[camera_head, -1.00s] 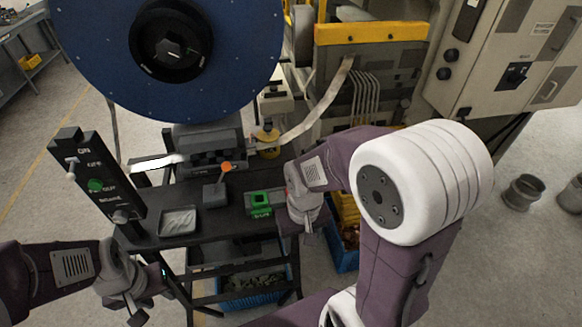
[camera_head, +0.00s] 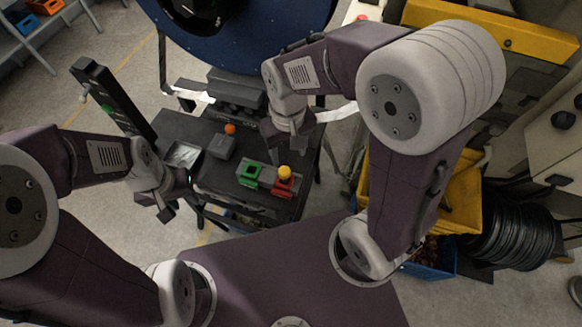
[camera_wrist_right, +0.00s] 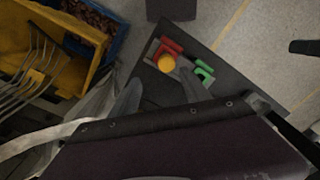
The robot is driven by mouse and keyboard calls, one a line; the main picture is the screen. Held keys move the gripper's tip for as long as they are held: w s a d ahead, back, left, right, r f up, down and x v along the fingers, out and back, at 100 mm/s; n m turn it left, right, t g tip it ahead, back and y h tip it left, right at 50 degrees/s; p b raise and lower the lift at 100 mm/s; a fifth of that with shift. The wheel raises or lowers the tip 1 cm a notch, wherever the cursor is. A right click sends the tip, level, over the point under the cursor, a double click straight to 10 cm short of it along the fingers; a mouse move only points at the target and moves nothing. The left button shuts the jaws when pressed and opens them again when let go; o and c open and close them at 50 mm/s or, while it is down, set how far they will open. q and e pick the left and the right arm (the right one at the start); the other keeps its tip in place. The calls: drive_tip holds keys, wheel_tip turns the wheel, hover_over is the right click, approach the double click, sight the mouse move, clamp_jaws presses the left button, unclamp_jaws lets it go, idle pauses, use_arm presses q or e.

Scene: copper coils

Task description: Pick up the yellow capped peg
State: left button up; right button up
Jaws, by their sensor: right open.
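The yellow capped peg (camera_head: 284,171) stands in a red holder (camera_head: 283,187) on the dark table, and only its round yellow cap shows clearly. In the right wrist view the yellow cap (camera_wrist_right: 166,64) is above centre, beside the red holder (camera_wrist_right: 168,46). My right gripper (camera_head: 280,137) is above the table, behind the peg in the head view. In the wrist view its grey fingers (camera_wrist_right: 158,92) are apart and empty, with the cap beyond them. My left gripper (camera_head: 172,207) is off the table's left front side; its jaws are too small to judge.
A green holder (camera_head: 249,175) is beside the red one. A grey box with an orange knob (camera_head: 230,128) and a metal tray (camera_head: 183,154) are on the table (camera_head: 213,178). A control post (camera_head: 112,100) rises at left. A blue reel (camera_head: 240,40) is behind; a yellow crate (camera_head: 462,200) is at right.

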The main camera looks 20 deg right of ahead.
sight(284, 170)
drive_tip(key=shift+s+a+r, duration=0.1)
drive_tip(key=shift+a+r, duration=0.1)
drive_tip(key=shift+a, duration=0.4)
drive_tip(key=f, duration=0.4)
drive_tip(key=shift+d+p, duration=0.3)
drive_tip(key=f, duration=0.3)
drive_tip(key=a+f+p, duration=0.1)
drive_tip(key=shift+s+f, duration=0.2)
drive_tip(key=shift+f, duration=0.2)
drive_tip(key=shift+w+d+f, duration=0.15)
drive_tip(key=shift+f, duration=0.1)
drive_tip(key=shift+r, duration=0.1)
clamp_jaws()
